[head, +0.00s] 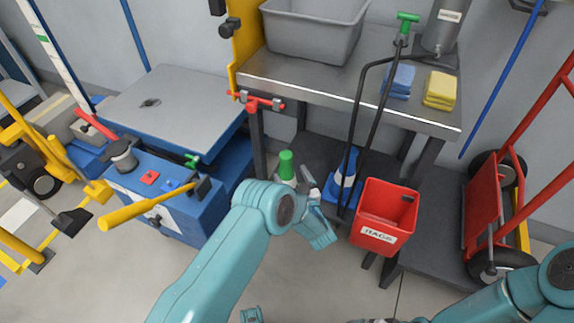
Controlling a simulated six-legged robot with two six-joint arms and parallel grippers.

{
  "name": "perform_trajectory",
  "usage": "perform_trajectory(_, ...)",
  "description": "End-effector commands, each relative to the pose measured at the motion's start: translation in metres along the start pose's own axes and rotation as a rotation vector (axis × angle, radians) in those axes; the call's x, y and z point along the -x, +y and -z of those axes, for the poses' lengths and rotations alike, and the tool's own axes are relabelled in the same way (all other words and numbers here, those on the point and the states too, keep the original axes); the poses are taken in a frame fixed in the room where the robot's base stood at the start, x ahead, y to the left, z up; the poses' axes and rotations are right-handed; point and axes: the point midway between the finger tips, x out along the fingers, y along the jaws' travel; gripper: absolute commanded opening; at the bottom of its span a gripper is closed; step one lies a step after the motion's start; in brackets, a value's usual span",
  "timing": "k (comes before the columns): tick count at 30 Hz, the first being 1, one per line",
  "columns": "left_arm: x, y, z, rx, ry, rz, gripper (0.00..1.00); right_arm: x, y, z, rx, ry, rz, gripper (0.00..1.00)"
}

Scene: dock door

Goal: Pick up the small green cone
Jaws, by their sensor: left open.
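A small upright green piece (286,164) shows above my left wrist, under the workbench. It looks more like a rounded cylinder on a pale lower part than a clear cone, and my arm hides its bottom. A blue cone with a white band (346,172) stands to its right. My left gripper (318,188) is open and empty, between the green piece and the blue cone in the picture, apparently nearer to me than both.
A metal workbench (300,83) carries a grey tub (314,32), blue cloths (399,80) and yellow cloths (440,90). A blue lift table (165,105) is left; a red hand truck (487,205) is right.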

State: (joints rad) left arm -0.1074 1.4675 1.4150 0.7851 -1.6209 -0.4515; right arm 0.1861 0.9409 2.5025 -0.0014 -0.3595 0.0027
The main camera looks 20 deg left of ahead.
Motion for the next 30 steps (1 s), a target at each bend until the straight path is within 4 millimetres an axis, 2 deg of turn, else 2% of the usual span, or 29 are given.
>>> perform_trajectory(1,0.015,0.001,0.004,-0.004,-0.002,-0.005,0.82,0.007,-0.003,-0.001,0.003,-0.003,0.0,1.0)
perform_trajectory(6,0.057,0.001,0.003,-0.004,-0.002,-0.005,0.82,0.016,-0.008,-0.004,0.011,-0.01,0.001,1.0)
perform_trajectory(13,0.098,0.001,0.001,-0.001,-0.001,-0.003,0.82,0.023,-0.012,-0.006,0.016,-0.015,0.002,1.0)
perform_trajectory(18,0.111,0.0,0.0,-0.001,0.001,-0.001,0.82,0.025,-0.013,-0.006,0.016,-0.016,0.002,1.0)
perform_trajectory(27,0.112,0.0,0.0,0.0,0.0,0.0,0.82,0.024,-0.013,-0.006,0.016,-0.016,0.002,1.0)
perform_trajectory(28,0.112,0.0,0.0,0.0,0.0,0.0,0.75,0.024,-0.013,-0.006,0.016,-0.016,0.002,1.0)
perform_trajectory(30,0.111,-0.001,0.001,-0.003,-0.004,0.003,0.74,0.025,-0.013,-0.006,0.016,-0.016,0.002,1.0)
